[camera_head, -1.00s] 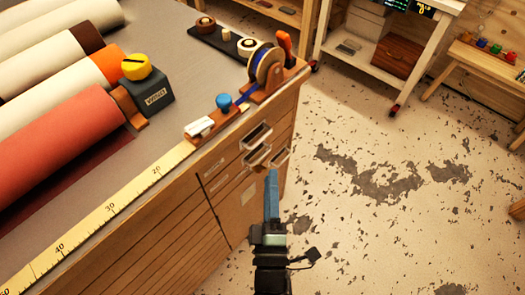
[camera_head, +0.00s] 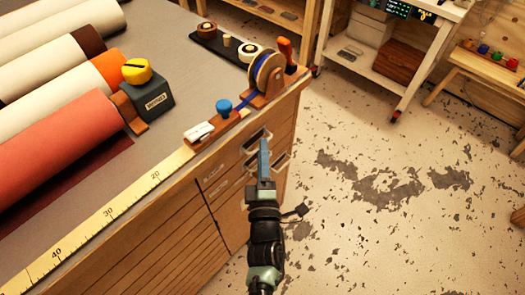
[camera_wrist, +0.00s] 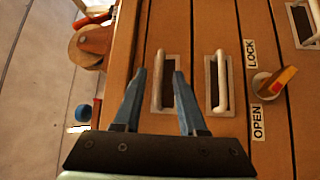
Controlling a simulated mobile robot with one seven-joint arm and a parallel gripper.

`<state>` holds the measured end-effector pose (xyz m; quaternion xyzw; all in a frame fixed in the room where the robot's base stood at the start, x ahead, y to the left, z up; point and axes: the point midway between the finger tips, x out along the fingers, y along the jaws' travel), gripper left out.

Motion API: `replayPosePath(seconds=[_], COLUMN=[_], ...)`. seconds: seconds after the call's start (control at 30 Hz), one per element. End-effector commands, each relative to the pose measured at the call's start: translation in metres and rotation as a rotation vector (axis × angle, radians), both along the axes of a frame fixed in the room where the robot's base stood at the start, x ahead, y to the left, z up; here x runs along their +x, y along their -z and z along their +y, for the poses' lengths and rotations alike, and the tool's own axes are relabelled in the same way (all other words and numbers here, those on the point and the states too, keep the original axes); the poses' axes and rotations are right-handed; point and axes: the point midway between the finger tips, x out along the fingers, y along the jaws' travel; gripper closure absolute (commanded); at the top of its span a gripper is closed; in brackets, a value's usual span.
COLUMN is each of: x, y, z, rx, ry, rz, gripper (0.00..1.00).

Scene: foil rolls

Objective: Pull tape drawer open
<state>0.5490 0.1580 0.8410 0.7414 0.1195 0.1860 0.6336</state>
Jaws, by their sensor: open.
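The wooden cabinet front (camera_head: 219,188) has several drawers with pale bar handles. None shows a readable tape label. My gripper (camera_head: 264,146) is open and empty in front of the upper handles. In the wrist view my gripper (camera_wrist: 159,74) has its two fingers on either side of the nearest handle (camera_wrist: 160,82), the one closest to the table top. I cannot tell whether the fingers touch it. A second handle (camera_wrist: 222,83) lies just right of the fingers. In the head view the top handle (camera_head: 256,138) shows just behind my gripper. The drawers look closed.
A latch (camera_wrist: 275,83) between LOCK and OPEN labels sits right of the second handle. Another handle (camera_wrist: 305,22) is at upper right. A tape dispenser (camera_head: 267,72) and blue-knobbed tool (camera_head: 223,106) stand near the table edge.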

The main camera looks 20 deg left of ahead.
Motion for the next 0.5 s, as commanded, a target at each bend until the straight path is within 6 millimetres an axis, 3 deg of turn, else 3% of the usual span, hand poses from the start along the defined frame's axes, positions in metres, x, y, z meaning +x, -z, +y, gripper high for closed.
replayPosePath(seconds=[0.33, 0.5], x=[0.0035, 0.0033], y=[-0.0005, -0.0006], z=[0.0018, 0.0017], rx=[0.001, 0.001], ry=[0.000, 0.000], rz=[0.000, 0.000], gripper=[0.59, 0.90])
